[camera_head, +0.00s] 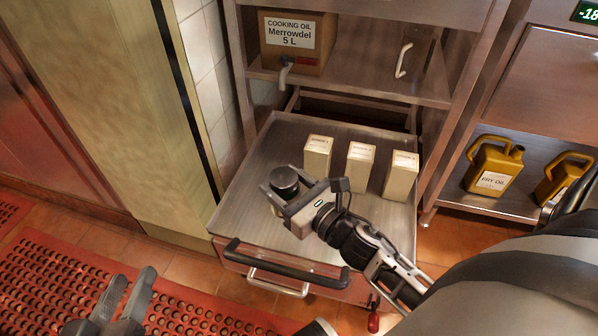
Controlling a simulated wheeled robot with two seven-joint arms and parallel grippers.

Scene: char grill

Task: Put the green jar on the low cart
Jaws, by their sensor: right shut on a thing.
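My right gripper (293,205) is shut on a jar-like thing with a dark round lid (284,180). Its body is mostly hidden by the gripper, and I see no green on it. It is over the left part of a low steel surface (250,165) with a raised rim and a black bar handle in front. This may be the low cart or a pulled-out drawer; I cannot tell which. Whether the jar touches the surface is unclear. My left gripper (127,292) is open and empty at the lower left, over the red mat.
Several cream cartons (318,156) stand on the steel surface right of the held jar. A cooking oil box (296,42) sits on the shelf behind. Yellow fry oil jugs (494,165) stand on a shelf at the right. A red perforated mat (60,262) covers the floor.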

